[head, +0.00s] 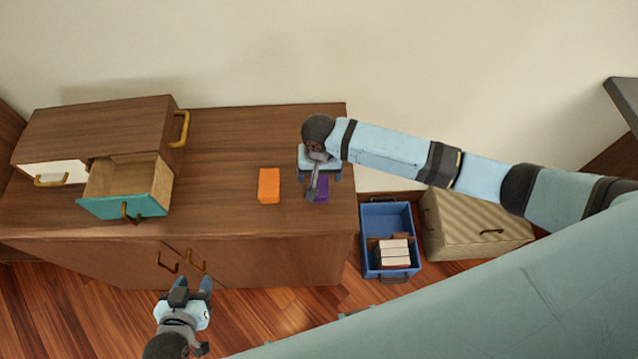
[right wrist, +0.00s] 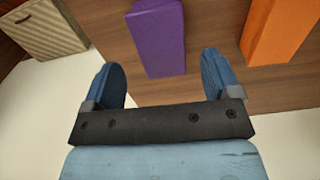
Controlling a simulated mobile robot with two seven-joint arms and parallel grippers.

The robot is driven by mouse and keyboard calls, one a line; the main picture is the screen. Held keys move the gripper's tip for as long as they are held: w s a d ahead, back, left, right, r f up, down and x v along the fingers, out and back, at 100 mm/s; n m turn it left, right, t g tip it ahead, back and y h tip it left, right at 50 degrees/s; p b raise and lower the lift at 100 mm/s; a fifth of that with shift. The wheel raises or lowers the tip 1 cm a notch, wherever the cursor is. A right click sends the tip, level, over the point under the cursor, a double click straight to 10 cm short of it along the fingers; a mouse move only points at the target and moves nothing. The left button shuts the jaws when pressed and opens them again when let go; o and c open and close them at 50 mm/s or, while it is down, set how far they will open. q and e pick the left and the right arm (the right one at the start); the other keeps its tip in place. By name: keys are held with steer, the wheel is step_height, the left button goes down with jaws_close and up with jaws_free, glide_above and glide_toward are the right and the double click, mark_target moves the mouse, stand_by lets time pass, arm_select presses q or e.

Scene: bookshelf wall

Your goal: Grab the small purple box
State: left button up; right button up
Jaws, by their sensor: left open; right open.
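The small purple box (head: 321,189) stands on the wooden cabinet top near its right end, partly hidden by my right gripper in the head view. In the right wrist view the purple box (right wrist: 158,38) lies ahead of and between the two fingers. My right gripper (head: 318,178) is over the box, open and empty, with its fingers (right wrist: 162,82) spread wider than the box. I cannot tell its exact height above the box. My left gripper (head: 192,285) is open and empty in front of the cabinet doors, low on the left.
An orange box (head: 269,186) stands left of the purple box; it also shows in the right wrist view (right wrist: 279,30). A small drawer unit with an open teal drawer (head: 124,206) is at the left. A blue crate (head: 386,214) with books and a striped case (head: 475,222) are at the right.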

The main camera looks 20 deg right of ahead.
mark_target(319, 182)
step_height(319, 182, down, 5)
steer(key=shift+f, duration=0.1)
steer(key=shift+c, duration=0.2)
steer(key=c, duration=1)
